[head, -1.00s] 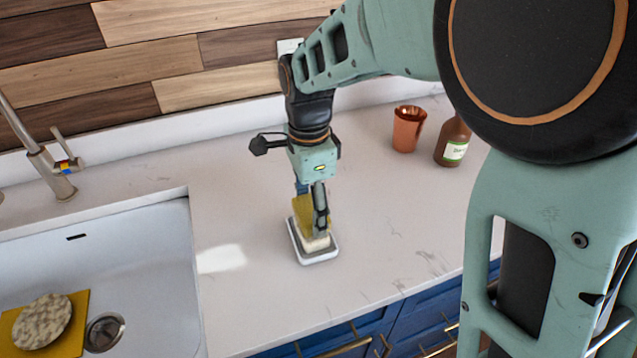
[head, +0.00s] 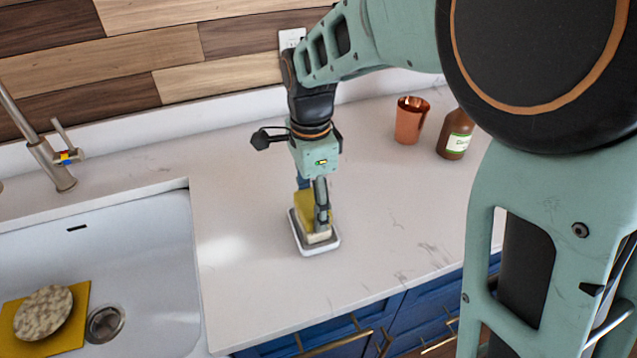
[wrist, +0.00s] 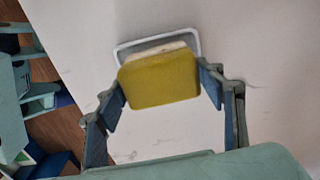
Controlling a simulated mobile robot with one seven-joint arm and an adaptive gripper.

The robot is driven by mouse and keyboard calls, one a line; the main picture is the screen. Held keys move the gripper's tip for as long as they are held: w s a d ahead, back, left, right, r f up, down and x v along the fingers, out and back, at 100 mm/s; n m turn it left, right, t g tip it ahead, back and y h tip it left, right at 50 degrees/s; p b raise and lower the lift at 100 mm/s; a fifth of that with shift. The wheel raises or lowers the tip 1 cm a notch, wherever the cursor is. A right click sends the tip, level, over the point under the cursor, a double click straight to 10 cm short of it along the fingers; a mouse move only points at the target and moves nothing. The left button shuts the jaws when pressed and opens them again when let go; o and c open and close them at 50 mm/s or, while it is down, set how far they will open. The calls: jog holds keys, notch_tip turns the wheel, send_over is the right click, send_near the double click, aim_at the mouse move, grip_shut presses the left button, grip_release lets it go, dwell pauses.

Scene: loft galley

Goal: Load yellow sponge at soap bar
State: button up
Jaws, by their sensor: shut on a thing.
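The yellow sponge (wrist: 158,82) is a block between the two fingers of my gripper (head: 319,207). In the wrist view a finger is against each of its sides, and the gripper is shut on it. The sponge (head: 303,202) also shows behind the finger in the head view. A cream layer (wrist: 154,54) shows along its far edge; I cannot tell whether this is part of the sponge or the soap bar. Both are at a small white-rimmed dish (head: 333,245) on the counter. The sponge hides most of the dish's inside.
A sink (head: 150,235) is at the left, holding a yellow square (head: 74,340) with a speckled round piece (head: 43,312) on it. A faucet (head: 50,165) stands behind. A copper cup (head: 410,120) and brown bottle (head: 455,135) stand back right. Counter around the dish is clear.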

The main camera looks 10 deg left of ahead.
aim_at(312, 202)
jog(key=shift+f, duration=0.55)
dwell(1.1)
jog(key=shift+r+p, duration=2.65)
jog(key=shift+r, duration=0.95)
jog(key=w+d+f+n+p, duration=0.1)
jog(key=w+d+f+n, duration=0.1)
jog(key=d, duration=0.5)
jog(key=w+d+f+n+p, duration=0.1)
jog(key=d+f+n, duration=0.1)
jog(key=d+n, duration=0.3)
jog(key=w+d+f+n, duration=0.2)
jog(key=d+f+n, duration=0.1)
jog(key=d, duration=0.8)
jog(key=shift+w+n+p, duration=0.35)
jog(key=shift+n+p, duration=0.05)
jog(key=shift+d+f+n, duration=0.15)
jog(key=shift+d+n, duration=0.25)
jog(key=shift+d, duration=0.15)
